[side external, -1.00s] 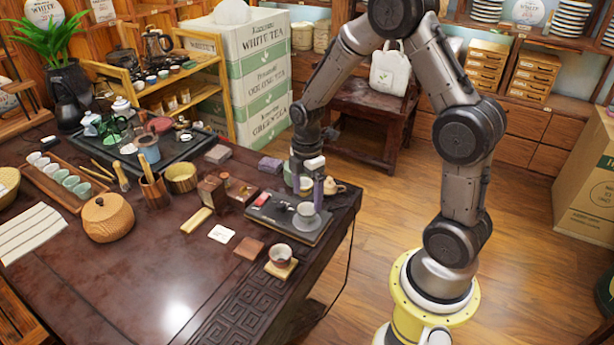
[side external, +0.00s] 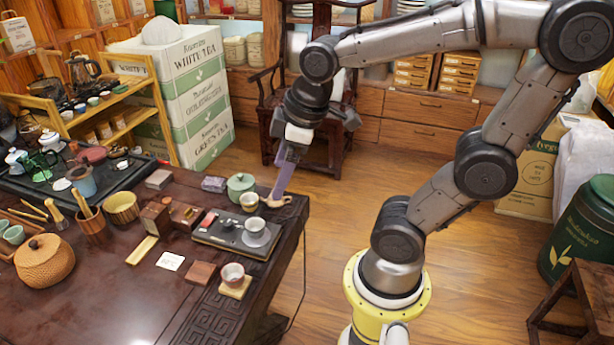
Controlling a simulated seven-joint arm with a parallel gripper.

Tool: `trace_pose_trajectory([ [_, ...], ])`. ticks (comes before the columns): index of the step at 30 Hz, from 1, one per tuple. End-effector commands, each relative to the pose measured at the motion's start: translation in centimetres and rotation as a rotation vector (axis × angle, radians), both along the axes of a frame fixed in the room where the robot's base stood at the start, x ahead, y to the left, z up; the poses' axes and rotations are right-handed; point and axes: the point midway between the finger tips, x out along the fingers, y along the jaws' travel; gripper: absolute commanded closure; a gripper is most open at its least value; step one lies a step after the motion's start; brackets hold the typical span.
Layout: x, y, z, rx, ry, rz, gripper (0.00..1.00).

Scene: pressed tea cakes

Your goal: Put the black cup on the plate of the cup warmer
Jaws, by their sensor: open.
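A dark, flat device, which looks like the cup warmer (side external: 212,236), lies near the table's right edge. A greyish cup (side external: 255,224) stands upright on the round plate at its right end; it may be the black cup, but its colour looks more grey than black. A second small pale cup (side external: 250,201) stands just behind it. My gripper (side external: 279,196) is open and empty, tilted with its purple fingers pointing down, above and right of the cups. Its fingertips overlap the small brown teapot in the picture; I cannot tell whether they touch.
The brown teapot (side external: 276,203) and a green lidded pot (side external: 241,184) stand behind the warmer. Another cup (side external: 232,273) sits on a wooden coaster in front. Small boxes (side external: 187,215) stand left. The front of the table (side external: 150,310) is clear.

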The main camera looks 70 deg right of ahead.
Motion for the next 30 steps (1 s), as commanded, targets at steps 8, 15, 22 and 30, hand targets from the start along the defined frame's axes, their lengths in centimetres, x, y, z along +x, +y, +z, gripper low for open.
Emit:
trace_pose_trajectory([
  [8,-5.5,1.7,1.0,0.151,-0.139,-0.284,0.09],
  [15,-6.0,1.8,1.0,0.173,-0.15,-0.321,0.09],
  [22,-5.9,1.8,1.0,0.172,-0.149,-0.32,0.09],
  [30,-5.9,1.8,1.0,0.172,-0.149,-0.319,0.09],
])
